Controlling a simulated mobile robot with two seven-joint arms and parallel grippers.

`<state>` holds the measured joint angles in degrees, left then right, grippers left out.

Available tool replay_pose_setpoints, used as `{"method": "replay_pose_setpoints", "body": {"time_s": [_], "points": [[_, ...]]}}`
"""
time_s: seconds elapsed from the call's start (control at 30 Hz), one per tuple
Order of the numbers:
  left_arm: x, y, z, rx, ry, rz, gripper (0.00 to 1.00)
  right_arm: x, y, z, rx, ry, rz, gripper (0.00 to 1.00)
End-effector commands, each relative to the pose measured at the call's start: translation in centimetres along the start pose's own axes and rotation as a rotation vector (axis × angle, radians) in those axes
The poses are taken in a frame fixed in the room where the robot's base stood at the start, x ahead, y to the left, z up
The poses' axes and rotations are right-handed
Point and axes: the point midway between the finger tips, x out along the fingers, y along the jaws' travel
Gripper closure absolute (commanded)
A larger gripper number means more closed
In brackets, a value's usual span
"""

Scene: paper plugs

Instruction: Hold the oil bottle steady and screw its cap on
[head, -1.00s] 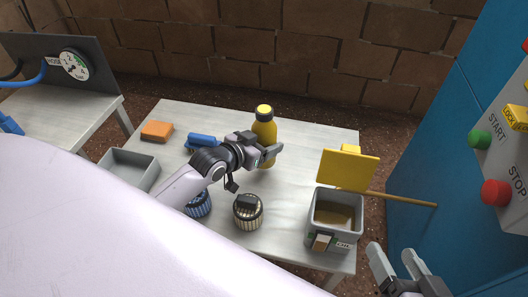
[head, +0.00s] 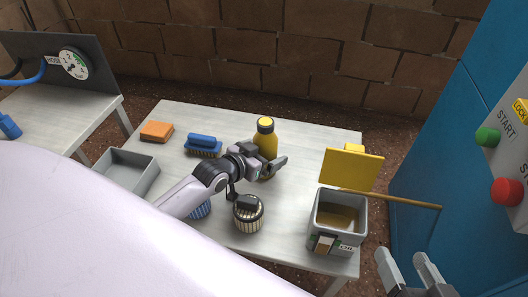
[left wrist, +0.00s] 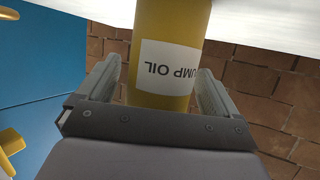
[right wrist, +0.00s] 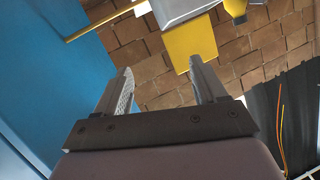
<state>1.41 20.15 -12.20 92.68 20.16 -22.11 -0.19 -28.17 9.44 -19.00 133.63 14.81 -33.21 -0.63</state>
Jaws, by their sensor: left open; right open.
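The oil bottle (head: 266,141) is yellow with a black and yellow top and stands upright on the table. Its label reads "PUMP OIL" in the left wrist view (left wrist: 168,75), where the bottle appears upside down. My left gripper (head: 274,169) is open at the bottle's lower part, with one finger on each side of it. A gap shows between the bottle and at least one finger. My right gripper (head: 412,268) is open and empty at the lower right, off the table's edge. It also shows empty in the right wrist view (right wrist: 162,85). I cannot identify a separate loose cap.
A grey box with a raised yellow lid (head: 352,172) stands at the table's right. A dark-topped ribbed jar (head: 249,216), blue brush (head: 203,145), orange sponge (head: 157,131) and grey tray (head: 127,174) are also on the table (head: 300,150). A blue cabinet (head: 440,140) with buttons stands right.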

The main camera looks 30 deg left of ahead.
Motion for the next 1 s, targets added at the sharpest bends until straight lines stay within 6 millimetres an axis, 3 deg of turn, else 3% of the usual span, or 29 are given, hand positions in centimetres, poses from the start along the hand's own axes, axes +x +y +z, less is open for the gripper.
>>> {"method": "replay_pose_setpoints", "body": {"time_s": [0.17, 0.37, 0.7, 1.0], "points": [[-0.8, 0.0, -0.4, 0.000, -0.001, 0.000, 0.06, -0.1, -0.3, -0.3, 0.012, -0.004, -0.008, 0.29], [-3.8, 0.0, -0.5, 0.000, -0.004, 0.000, 0.06, 0.6, -1.0, -0.5, 0.078, -0.046, -0.034, 0.29], [-9.5, 0.0, -0.5, 0.000, -0.002, 0.000, 0.06, -0.7, 0.2, -0.7, 0.007, -0.081, 0.040, 0.29], [-11.9, 0.0, -0.3, 0.000, 0.000, 0.000, 0.06, -1.3, 0.8, -0.7, -0.031, -0.092, 0.073, 0.29]]}}
